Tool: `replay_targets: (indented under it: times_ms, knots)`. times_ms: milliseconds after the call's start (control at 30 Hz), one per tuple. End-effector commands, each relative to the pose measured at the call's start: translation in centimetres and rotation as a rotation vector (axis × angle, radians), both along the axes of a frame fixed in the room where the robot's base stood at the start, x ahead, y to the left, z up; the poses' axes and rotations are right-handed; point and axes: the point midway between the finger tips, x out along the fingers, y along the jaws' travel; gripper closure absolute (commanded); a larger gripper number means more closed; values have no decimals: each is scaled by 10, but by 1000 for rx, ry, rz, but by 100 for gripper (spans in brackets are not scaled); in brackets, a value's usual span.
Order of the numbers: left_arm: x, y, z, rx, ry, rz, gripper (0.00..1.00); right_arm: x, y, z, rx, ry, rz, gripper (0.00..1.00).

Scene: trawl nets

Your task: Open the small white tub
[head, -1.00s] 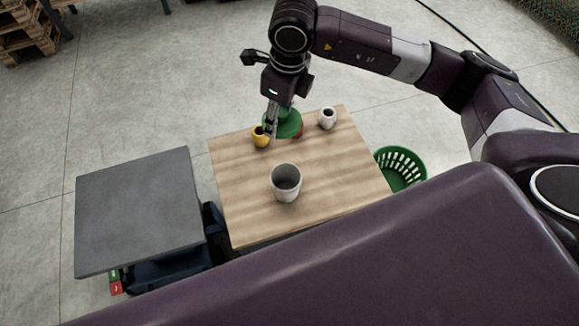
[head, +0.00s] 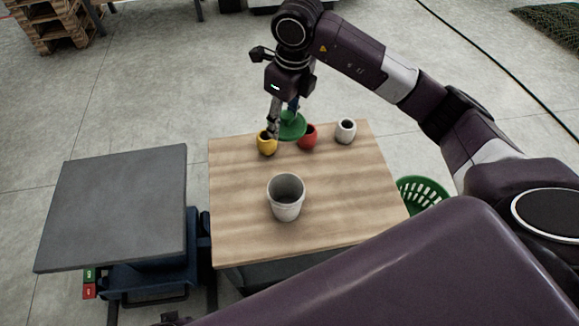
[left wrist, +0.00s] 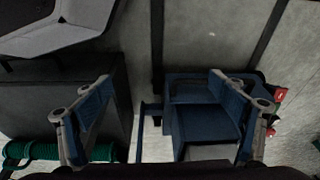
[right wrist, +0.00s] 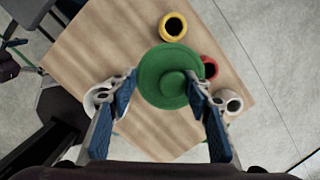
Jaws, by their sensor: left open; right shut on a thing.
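A white tub (head: 286,207) stands upright at the middle front of the wooden table, open at the top. A smaller white pot (head: 345,132) stands at the back right, also with an open mouth. My right gripper (head: 282,128) is shut on a round green lid (head: 292,126) with a knob and holds it above the back of the table, apart from the tub. In the right wrist view the lid (right wrist: 160,72) sits between the fingers, and the tub (right wrist: 92,98) is partly hidden behind the left finger. My left gripper (left wrist: 165,95) is open and empty, off the table.
A yellow pot (head: 267,145) and a red pot (head: 308,138) stand near the table's back edge, by the lid. A green basket (head: 424,192) is on the floor at right. A grey-topped blue lift cart (head: 120,205) stands left. The wooden table's (head: 235,215) front left is bare.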

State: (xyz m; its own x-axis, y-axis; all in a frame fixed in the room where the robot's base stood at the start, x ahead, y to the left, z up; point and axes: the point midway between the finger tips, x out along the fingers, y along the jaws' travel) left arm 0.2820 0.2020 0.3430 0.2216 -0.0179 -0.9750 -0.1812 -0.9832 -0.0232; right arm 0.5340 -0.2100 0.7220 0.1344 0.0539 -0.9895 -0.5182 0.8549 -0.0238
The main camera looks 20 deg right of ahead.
Motion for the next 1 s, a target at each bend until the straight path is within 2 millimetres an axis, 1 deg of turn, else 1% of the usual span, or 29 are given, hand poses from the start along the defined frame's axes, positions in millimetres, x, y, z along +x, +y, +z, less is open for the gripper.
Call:
replay_targets:
  times_ms: [33, 200, 300, 400, 567, 800, 900, 1000]
  knots:
    - [2, 0, 4, 0, -6, 1, 12, -2, 0, -19, -1, 6, -1, 74]
    - [8, -1, 24, -2, -17, 2, 12, -2, 0, -65, 0, 6, 0, 74]
    - [11, -1, 36, -2, -23, 4, 12, -2, 1, -89, 0, 5, 1, 74]
    - [12, -1, 44, -2, -26, 4, 12, -1, 0, -106, -1, 3, 0, 74]
    - [12, -1, 52, -2, -28, 5, 12, 0, 0, -118, 0, 0, 1, 74]
    - [15, -1, 70, -3, -40, 7, 12, -1, 1, -152, 0, 2, 0, 74]
    - [15, 0, 75, -3, -41, 7, 12, -1, 0, -160, -1, 1, 2, 74]
    - [15, 0, 77, -2, -42, 7, 12, 0, 0, -160, -1, -1, 2, 74]
